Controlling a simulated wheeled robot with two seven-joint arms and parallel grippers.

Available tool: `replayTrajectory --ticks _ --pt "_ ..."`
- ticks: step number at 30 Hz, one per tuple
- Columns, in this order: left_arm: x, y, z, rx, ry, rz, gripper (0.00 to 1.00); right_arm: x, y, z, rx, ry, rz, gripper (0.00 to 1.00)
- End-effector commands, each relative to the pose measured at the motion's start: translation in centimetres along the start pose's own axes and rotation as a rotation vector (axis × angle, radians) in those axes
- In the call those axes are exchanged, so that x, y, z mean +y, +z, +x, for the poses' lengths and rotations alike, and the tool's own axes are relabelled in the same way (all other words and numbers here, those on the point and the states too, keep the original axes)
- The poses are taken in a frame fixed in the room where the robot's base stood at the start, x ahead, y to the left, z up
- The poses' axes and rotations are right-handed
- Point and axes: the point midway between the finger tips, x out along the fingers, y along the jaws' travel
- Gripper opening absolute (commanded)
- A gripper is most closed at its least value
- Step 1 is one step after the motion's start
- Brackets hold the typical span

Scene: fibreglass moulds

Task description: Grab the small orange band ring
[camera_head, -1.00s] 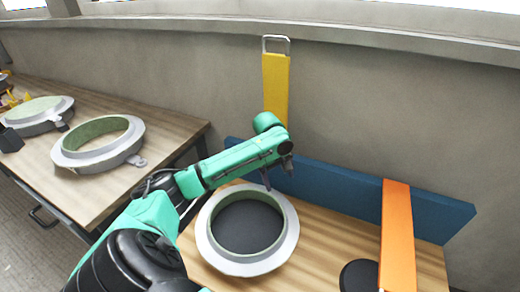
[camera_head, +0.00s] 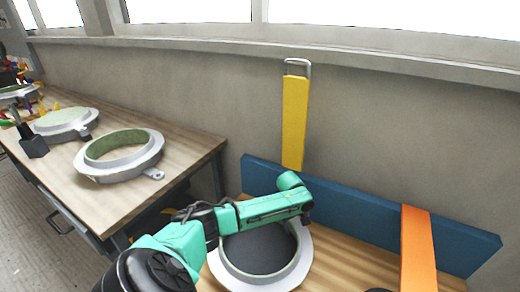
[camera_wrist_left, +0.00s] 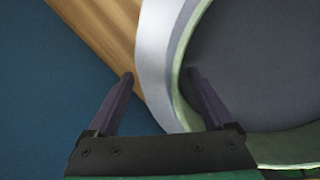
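An orange band (camera_head: 417,250) hangs over the blue board at the right of the head view. Its lower end runs out of the picture, and I cannot tell whether it closes into a ring. My left gripper is at the far right rim of a round mould (camera_head: 300,262), to the left of the orange band and apart from it. In the left wrist view, my left gripper (camera_wrist_left: 160,77) is open and empty. The mould's pale rim (camera_wrist_left: 160,50) shows between and beyond its fingers; contact cannot be told. My right gripper is not in view.
The blue board (camera_head: 350,215) stands along the back of the wooden table (camera_head: 345,268). A yellow strap (camera_head: 295,120) with a metal loop hangs on the wall. A second table (camera_head: 65,175) at the left holds more moulds (camera_head: 122,154).

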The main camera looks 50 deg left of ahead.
Motion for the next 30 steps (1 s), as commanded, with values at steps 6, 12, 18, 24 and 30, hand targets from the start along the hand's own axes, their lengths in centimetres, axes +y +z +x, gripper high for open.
replayTrajectory --ticks 6,12,18,24,30 --pt "0.0 0.0 0.0 0.0 -0.001 0.0 0.0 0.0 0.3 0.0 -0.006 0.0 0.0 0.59" --pt "0.0 -0.1 -0.1 0.002 0.0 0.0 0.0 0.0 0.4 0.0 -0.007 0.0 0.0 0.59" --pt "0.1 -0.1 -0.5 0.001 0.001 0.0 0.0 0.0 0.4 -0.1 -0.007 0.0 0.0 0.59" --pt "0.7 -0.1 -3.0 0.002 0.002 0.001 0.0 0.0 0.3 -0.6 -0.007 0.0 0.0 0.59" --pt "2.2 -0.1 -9.2 0.003 0.007 0.002 0.0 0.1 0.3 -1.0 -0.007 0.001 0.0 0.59"
